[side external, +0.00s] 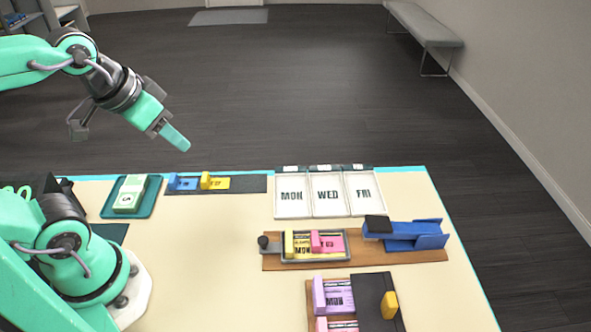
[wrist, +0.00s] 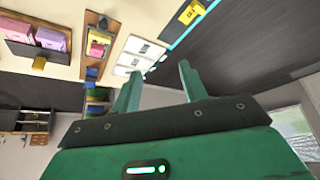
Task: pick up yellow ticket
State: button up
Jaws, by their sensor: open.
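A yellow ticket (side external: 216,184) with a raised yellow block lies on a dark strip at the table's back edge, right of a blue ticket (side external: 184,184). It also shows near the top of the wrist view (wrist: 191,12). Another yellow ticket (side external: 300,252) lies in a grey-rimmed tray on a wooden board, beside a pink ticket (side external: 328,243). My gripper (side external: 174,137) is raised in the air, above and behind the back edge, apart from every ticket. In the wrist view its fingers (wrist: 159,80) are spread with nothing between them.
White panels marked MON, WED and FRI (side external: 328,210) stand at the back. A blue device (side external: 415,236) sits right of the tray. A green tray (side external: 108,210) holds a pale green block at left. Purple tickets (side external: 338,294) lie in front. The front middle of the table is bare.

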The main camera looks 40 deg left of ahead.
dwell(0.8)
jog(key=n+g, duration=0.6)
jog(key=n, duration=0.3)
send_over(289, 238)
notch_tip(289, 238, down, 15)
jog(key=shift+a+r, duration=0.1)
jog(key=shift+f, duration=3.9)
grip_shut()
